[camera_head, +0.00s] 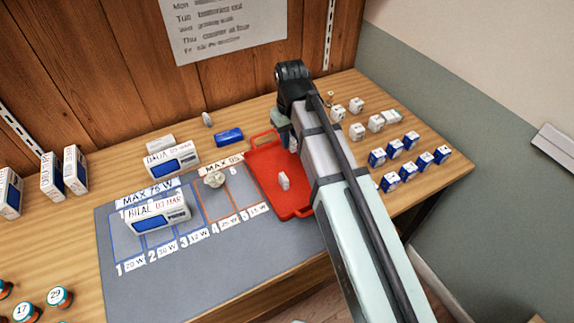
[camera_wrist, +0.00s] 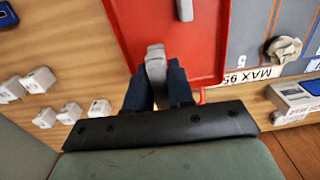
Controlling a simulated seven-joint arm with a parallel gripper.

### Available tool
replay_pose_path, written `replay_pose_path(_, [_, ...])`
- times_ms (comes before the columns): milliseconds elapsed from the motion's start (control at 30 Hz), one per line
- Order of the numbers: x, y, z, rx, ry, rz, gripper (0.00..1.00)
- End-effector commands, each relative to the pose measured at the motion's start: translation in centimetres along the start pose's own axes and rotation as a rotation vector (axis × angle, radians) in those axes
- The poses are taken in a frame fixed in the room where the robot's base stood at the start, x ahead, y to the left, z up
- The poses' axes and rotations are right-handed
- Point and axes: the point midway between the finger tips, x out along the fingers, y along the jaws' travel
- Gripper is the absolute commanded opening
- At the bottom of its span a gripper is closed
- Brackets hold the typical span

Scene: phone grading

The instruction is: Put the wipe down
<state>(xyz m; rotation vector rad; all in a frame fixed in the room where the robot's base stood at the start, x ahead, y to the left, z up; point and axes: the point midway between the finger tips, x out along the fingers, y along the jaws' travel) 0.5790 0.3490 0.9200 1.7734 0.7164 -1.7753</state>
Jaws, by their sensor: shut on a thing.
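My gripper (camera_wrist: 155,88) is shut on a small light grey piece (camera_wrist: 155,62), taken to be the wipe, which sticks out between the dark blue fingers in the wrist view. In the head view my gripper (camera_head: 284,134) is over the far end of the red tray (camera_head: 268,194), near its handle, and my arm hides most of the held piece. The tray also shows below the fingers in the wrist view (camera_wrist: 205,45). I cannot tell whether the held piece touches the tray. A small white item (camera_head: 283,181) stands in the tray.
Left of the tray lies a grey mat (camera_head: 165,280) with numbered slots, a boxed phone (camera_head: 158,211) and a crumpled off-white item (camera_head: 215,179). A blue block (camera_head: 229,136) lies behind. Several white and blue cubes (camera_head: 394,148) stand to the right, partly beside my arm.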

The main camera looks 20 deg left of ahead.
Motion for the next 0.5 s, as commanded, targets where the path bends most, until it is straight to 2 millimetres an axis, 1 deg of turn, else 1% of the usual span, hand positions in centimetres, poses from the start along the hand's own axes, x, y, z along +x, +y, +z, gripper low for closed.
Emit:
replay_pose_path(167, [0.9, 0.0, -0.1, -0.023, -0.001, -0.001, 0.00])
replay_pose_path(267, [2.1, 0.0, 0.0, -0.022, -0.002, -0.001, 0.00])
replay_pose_path(500, [5.5, 0.0, 0.0, -0.021, -0.002, -0.001, 0.00])
